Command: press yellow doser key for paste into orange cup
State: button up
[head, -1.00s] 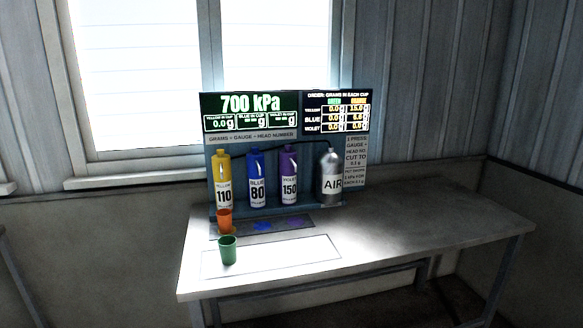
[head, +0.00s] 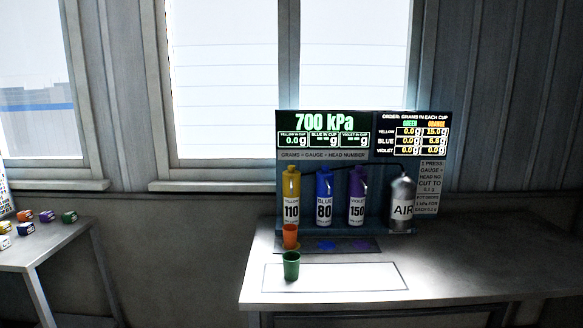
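The yellow doser (head: 291,197), marked 110, stands at the left of the dispenser rack on the table. The orange cup (head: 290,236) stands upright just below it, at the left end of a dark strip. The yellow key itself is too small to tell. The display board (head: 323,131) reads 700 kPa and 0.0 g for yellow in cup. The order board (head: 414,134) shows 15.0 yellow under orange. My gripper is not in view.
The green cup (head: 291,265) stands in front of the orange cup on a white outlined area. The blue doser (head: 324,197), violet doser (head: 357,197) and air bottle (head: 402,204) stand to the right. A side table (head: 42,246) with several small coloured blocks is at left. The right tabletop is clear.

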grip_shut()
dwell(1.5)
